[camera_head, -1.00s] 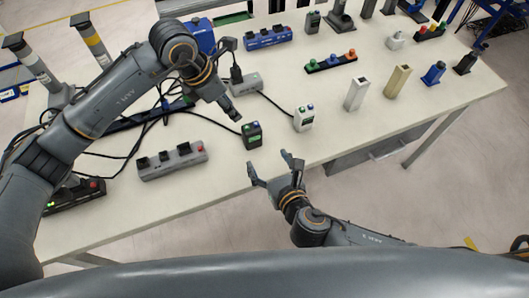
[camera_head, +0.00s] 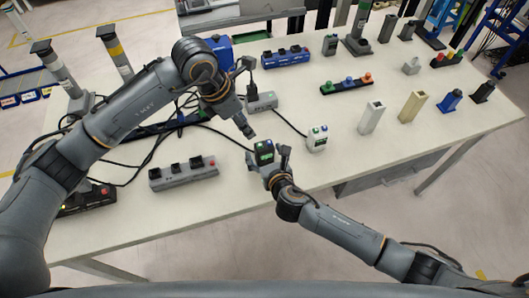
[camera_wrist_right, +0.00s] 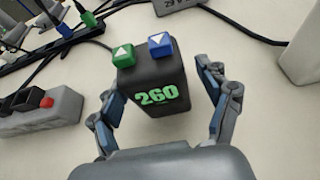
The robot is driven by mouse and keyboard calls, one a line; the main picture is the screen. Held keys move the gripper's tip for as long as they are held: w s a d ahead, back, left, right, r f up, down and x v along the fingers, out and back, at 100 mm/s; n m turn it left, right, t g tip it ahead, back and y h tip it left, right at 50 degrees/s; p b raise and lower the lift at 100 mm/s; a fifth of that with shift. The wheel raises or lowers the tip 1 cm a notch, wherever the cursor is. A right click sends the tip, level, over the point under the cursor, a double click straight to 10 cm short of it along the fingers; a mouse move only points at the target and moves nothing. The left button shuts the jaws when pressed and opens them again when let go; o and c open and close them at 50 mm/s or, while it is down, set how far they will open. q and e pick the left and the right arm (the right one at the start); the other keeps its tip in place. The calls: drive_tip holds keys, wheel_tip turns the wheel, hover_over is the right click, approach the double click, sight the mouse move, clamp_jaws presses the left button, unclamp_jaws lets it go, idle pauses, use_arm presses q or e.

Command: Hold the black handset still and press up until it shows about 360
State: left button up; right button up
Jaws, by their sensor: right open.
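The black handset (camera_head: 264,151) stands near the table's front edge. In the right wrist view, the handset (camera_wrist_right: 154,78) shows 260 in green digits. On its top are a green button (camera_wrist_right: 123,54) with an up arrow and a blue button (camera_wrist_right: 160,43) with a down arrow. My right gripper (camera_head: 268,161) is open, with one finger on each side of the handset; its fingers also flank it in the right wrist view (camera_wrist_right: 157,100). I cannot tell whether they touch it. My left gripper (camera_head: 248,134) looks shut and hangs above and just left of the handset, apart from it.
A white handset (camera_head: 317,138) stands close to the right. A grey strip with black switches and a red button (camera_head: 184,174) lies to the left. A grey box with a cable (camera_head: 262,102) is behind. Black cables run behind the handset. Posts (camera_head: 371,117) stand farther right.

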drive_tip(key=c, duration=1.3)
use_arm(q)
clamp_jaws()
use_arm(e)
drive_tip(key=shift+s, duration=0.1)
